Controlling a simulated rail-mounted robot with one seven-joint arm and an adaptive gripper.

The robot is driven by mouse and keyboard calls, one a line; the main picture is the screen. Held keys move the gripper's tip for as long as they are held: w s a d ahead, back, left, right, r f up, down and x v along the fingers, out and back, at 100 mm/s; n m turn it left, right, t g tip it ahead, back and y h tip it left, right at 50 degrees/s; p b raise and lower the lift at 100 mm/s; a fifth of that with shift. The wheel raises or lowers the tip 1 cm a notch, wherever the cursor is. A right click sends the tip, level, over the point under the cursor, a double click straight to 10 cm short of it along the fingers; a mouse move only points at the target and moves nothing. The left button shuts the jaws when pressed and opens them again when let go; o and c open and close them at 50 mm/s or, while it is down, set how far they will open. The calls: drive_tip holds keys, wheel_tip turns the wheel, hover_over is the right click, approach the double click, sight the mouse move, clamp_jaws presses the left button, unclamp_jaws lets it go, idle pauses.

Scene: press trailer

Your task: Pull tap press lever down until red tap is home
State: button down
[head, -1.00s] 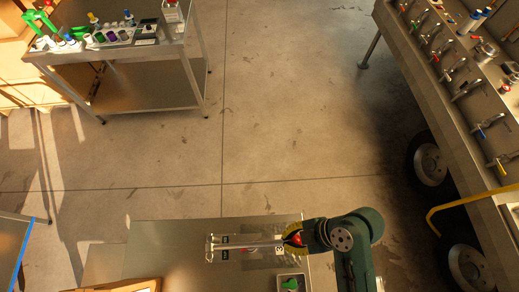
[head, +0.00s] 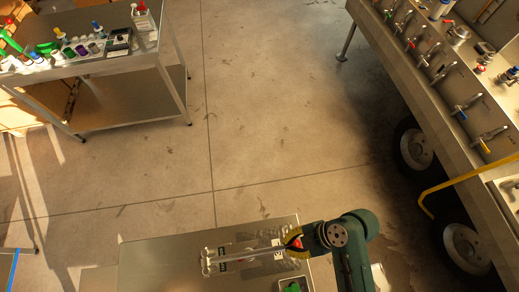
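A slim silver tap press (head: 236,255) with long parallel bars lies along the steel table (head: 160,252) at the bottom middle. Its left end has a small upright fitting. My gripper (head: 292,242), yellow and black at the end of my dark green arm, is at the right end of the press. A small red part (head: 297,243) shows between or just behind the fingers; I cannot tell if it is the lever's knob or the red tap. The fingers are too small to tell open from shut.
A tray with a green item (head: 292,287) sits below the gripper at the picture's edge. A steel cart (head: 120,68) with bottles and small parts stands upper left. The trailer counter (head: 410,75) with several taps and a yellow rail (head: 470,178) is at right. Open floor lies between.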

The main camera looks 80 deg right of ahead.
drive_tip(key=w+r+p, duration=0.1)
drive_tip(key=a+r+p, duration=0.1)
drive_tip(key=r+p, duration=0.1)
drive_tip(key=shift+w+a+p, duration=0.1)
drive_tip(key=shift+w+p, duration=0.2)
drive_tip(key=shift+w, duration=0.05)
drive_tip(key=s+d+r+p, duration=0.3)
drive_tip(key=s+d+r, duration=0.1)
drive_tip(key=s, duration=0.3)
drive_tip(key=shift+s, duration=0.35)
drive_tip(key=shift+a+f, duration=0.1)
